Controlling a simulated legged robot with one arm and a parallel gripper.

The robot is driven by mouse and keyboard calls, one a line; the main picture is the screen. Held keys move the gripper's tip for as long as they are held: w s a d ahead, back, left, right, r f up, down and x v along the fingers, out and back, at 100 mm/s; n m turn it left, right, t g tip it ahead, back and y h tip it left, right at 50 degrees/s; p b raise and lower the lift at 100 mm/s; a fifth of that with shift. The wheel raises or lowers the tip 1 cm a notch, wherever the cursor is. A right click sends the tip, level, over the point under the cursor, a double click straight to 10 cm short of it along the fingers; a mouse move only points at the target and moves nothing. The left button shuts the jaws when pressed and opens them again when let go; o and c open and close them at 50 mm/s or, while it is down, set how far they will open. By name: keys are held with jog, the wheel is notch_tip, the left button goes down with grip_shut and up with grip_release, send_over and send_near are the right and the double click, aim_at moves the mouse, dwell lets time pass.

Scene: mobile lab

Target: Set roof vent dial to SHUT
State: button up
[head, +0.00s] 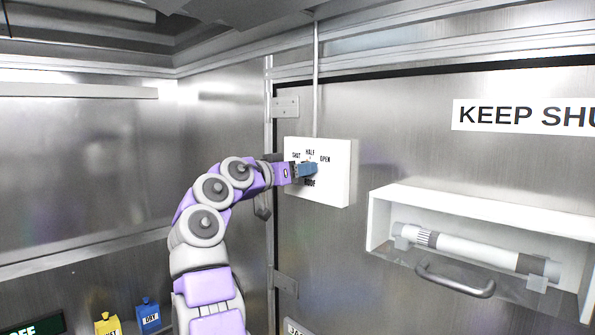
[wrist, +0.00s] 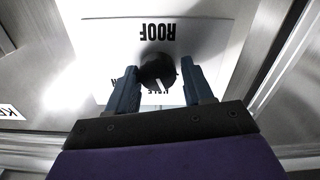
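The roof vent dial is a round black knob (wrist: 158,70) on a white panel (head: 333,185) marked SHUT, HALF, OPEN and ROOF. In the wrist view the panel (wrist: 105,50) is upside down. A white pointer mark on the knob faces roughly toward the HALF label, which is partly covered below it. My gripper (wrist: 158,66) has one blue finger on each side of the knob, with narrow gaps visible, so it looks open around it. In the head view my gripper (head: 311,169) is at the panel face and hides the knob.
To the right, a white recessed housing (head: 480,204) holds a cylinder (head: 475,250), with a grey handle (head: 455,283) in front. A KEEP SHUT sign (head: 525,115) is above. A yellow tag (head: 107,325) and a blue tag (head: 148,317) are low at left. Metal wall surrounds the panel.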

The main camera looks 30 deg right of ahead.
jog(key=shift+d, duration=0.2)
jog(key=shift+c, duration=1.4)
jog(key=c, duration=0.4)
jog(key=shift+c, duration=0.2)
jog(key=shift+f+n, duration=0.1)
jog(key=shift+n, duration=0.2)
jog(key=shift+f+n, duration=0.15)
jog(key=shift+n, duration=3.25)
